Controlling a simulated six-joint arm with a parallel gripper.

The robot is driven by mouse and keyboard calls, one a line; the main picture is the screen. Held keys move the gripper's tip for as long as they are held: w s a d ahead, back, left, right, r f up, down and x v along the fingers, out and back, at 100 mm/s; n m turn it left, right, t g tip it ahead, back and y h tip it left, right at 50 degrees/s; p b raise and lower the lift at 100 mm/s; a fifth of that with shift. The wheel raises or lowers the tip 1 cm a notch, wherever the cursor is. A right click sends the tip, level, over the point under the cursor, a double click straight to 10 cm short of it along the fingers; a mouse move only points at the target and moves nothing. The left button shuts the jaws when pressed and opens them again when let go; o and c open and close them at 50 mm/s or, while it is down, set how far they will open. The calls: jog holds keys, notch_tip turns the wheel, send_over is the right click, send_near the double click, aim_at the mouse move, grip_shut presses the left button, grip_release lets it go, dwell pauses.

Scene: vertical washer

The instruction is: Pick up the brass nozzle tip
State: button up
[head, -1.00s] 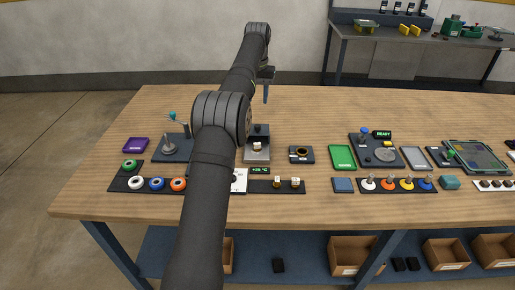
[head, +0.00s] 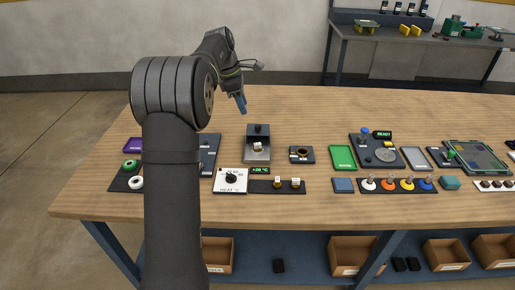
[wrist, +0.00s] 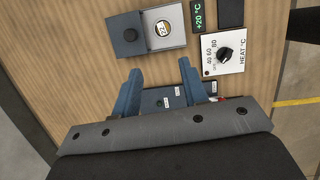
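Two small brass-coloured pieces with pale marked tops (head: 277,183) (head: 295,183) stand on a black strip (head: 262,187) near the table's front. I cannot tell from their shape whether one is the nozzle tip. A grey block (head: 257,155) with a dark knob holds a small pale-topped round piece (head: 258,148); in the wrist view this piece (wrist: 162,35) has a white marked face. My gripper (head: 241,103) is above the table's back part, behind and left of the block. In the wrist view its blue fingers (wrist: 160,68) are apart with nothing held between them.
A white heat dial panel (head: 230,181) and a green temperature display (head: 260,170) lie beside the strip. A dark plate (head: 209,152) is partly behind my arm. A black ring fixture (head: 301,154) and green pad (head: 342,157) are to the right. The table's back is clear.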

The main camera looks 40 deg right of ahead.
jog(key=n, duration=0.2)
send_near(257, 144)
jog(key=x, duration=0.8)
jog(key=shift+d+f, duration=0.2)
jog(key=shift+f, duration=0.1)
grip_shut()
